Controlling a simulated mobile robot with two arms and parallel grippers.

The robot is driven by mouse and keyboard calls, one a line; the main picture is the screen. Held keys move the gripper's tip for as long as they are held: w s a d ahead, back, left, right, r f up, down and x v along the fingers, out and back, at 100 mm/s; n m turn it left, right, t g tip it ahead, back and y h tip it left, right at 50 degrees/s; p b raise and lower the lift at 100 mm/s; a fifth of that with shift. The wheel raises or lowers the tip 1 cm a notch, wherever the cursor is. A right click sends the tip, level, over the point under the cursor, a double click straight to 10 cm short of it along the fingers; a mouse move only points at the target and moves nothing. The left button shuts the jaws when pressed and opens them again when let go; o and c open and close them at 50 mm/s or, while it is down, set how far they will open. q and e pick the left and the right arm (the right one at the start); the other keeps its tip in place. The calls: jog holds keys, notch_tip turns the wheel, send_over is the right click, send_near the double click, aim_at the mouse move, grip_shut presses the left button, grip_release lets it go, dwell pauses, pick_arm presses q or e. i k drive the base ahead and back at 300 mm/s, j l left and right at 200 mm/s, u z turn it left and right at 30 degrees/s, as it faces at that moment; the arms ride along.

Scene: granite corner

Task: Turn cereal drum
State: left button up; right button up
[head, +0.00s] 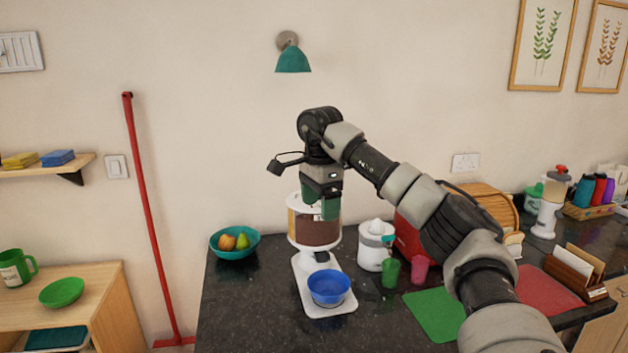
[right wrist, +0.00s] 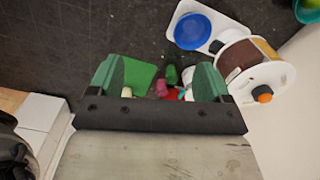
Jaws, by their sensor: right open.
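The cereal dispenser has a clear drum (head: 318,232) with white ends and brown cereal inside, on a white stand (head: 310,272). A blue bowl (head: 329,286) sits on its base. In the right wrist view the drum (right wrist: 248,60) lies to the right of the fingers, with an orange and black knob (right wrist: 262,94) on its end; the blue bowl (right wrist: 192,31) shows beyond. My right gripper (head: 322,208) points down, its green fingers overlapping the upper drum in the head view. It is open, with nothing held between the fingers (right wrist: 158,80). The knob is not clear in the head view.
A teal fruit bowl (head: 234,244) stands left of the dispenser. A white juicer (head: 375,246), green cup (head: 391,272) and pink cup (head: 420,268) stand to its right. A green mat (head: 434,314) lies in front. Dark counter (head: 240,310) is clear at front left.

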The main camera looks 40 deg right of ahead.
aim_at(307, 230)
jog(key=i+l, duration=0.4)
jog(key=l, duration=0.15)
jog(key=i+l, duration=0.45)
